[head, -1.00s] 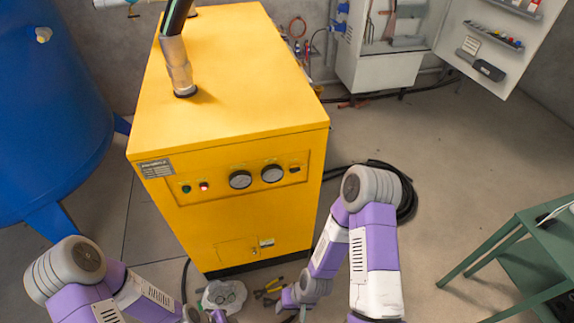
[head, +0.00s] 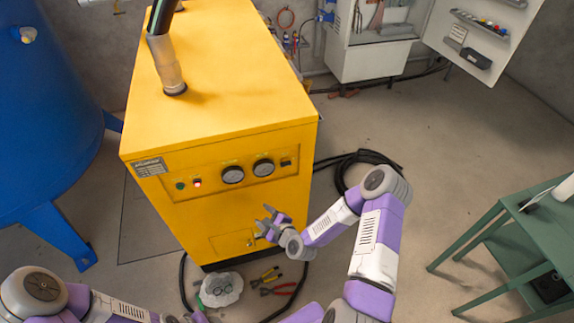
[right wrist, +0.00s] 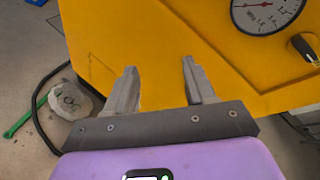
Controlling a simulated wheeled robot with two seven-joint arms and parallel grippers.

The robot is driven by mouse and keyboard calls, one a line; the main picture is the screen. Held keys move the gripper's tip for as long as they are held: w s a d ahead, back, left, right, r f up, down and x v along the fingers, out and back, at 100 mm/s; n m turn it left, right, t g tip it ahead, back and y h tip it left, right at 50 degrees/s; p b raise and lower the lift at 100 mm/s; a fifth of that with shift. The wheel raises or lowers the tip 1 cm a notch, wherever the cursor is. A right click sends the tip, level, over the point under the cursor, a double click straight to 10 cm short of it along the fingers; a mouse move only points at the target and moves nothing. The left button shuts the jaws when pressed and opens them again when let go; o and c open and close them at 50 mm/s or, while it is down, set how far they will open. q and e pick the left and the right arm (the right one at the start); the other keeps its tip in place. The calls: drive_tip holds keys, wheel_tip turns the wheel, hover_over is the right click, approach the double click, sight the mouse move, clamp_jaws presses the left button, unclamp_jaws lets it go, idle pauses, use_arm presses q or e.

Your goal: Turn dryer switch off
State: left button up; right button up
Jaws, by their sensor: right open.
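The yellow dryer (head: 222,90) stands in the middle of the head view. Its small black switch (head: 286,162) is on the front panel, right of two round gauges. In the right wrist view the black switch (right wrist: 304,48) shows at the upper right edge, below a gauge. My right gripper (head: 266,218) is open and empty in front of the dryer's lower front, below and a little left of the switch. Its two fingers (right wrist: 159,68) show apart against the yellow front. My left arm is at the bottom left; its gripper cannot be made out.
A red lamp (head: 197,183) on the panel looks lit, beside a green button (head: 180,186). A blue tank (head: 45,120) stands left and a green table (head: 530,215) right. Pliers (head: 277,291), a grey-white lump (head: 222,289) and black hose (head: 350,165) lie on the floor.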

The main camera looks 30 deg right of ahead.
sight(286, 164)
drive_tip(key=w+d+r+m+t+h, duration=0.1)
drive_tip(key=d+r+m+t+h, duration=0.1)
drive_tip(key=d+r+m+h, duration=0.3)
drive_tip(key=w+d+r+m+t+h, duration=0.1)
drive_tip(key=d+r+m+t, duration=0.15)
drive_tip(key=d+m, duration=0.45)
drive_tip(key=x, duration=0.7)
drive_tip(key=shift+w+d, duration=0.25)
drive_tip(key=shift+d, duration=0.05)
drive_tip(key=shift+r+g, duration=0.1)
drive_tip(key=shift+g, duration=0.15)
drive_tip(key=c, duration=0.8)
